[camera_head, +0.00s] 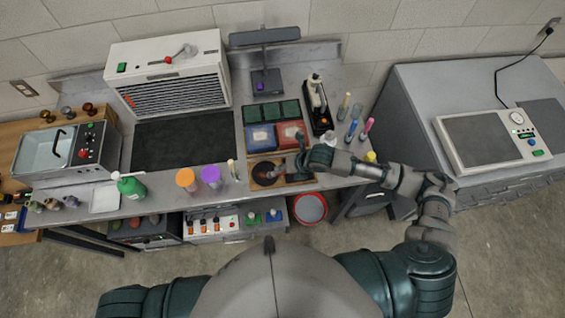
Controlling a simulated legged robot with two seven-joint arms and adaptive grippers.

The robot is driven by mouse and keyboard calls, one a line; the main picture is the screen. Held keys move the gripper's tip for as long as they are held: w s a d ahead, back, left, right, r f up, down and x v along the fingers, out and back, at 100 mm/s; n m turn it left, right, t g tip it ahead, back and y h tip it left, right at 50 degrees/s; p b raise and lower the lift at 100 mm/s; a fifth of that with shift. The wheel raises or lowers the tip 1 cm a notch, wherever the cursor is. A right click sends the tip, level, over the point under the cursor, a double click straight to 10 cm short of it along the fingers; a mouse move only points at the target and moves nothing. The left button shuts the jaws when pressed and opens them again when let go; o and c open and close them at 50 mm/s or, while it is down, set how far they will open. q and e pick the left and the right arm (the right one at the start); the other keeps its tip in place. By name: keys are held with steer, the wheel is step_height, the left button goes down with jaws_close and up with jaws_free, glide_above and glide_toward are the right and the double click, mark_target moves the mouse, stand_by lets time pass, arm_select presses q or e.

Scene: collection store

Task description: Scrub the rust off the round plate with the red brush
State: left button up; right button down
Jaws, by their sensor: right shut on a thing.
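The round plate (263,175) is dark with a brownish-red tone and lies flat in a shallow wooden tray (292,186) at the bench's front edge. My right gripper (297,163) reaches in from the right, just above and to the right of the plate. It is shut on a small reddish thing, seemingly the red brush (277,169), at the plate's right side. Whether the bristles touch the plate is too small to tell. My left gripper is out of view; only my upper left arm shows at the bottom.
Blue and red bins (262,137) stand directly behind the tray. Purple (211,174) and orange (186,178) cups and a green bottle (131,187) stand to its left. Several bottles and tubes (352,130) stand at the right. A black mat (180,137) is clear. A red-rimmed bucket (310,208) is below.

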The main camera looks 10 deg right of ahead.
steer(key=shift+s, duration=1.05)
steer(key=shift+r, duration=2.95)
steer(key=shift+w+r, duration=0.1)
steer(key=shift+r, duration=1.45)
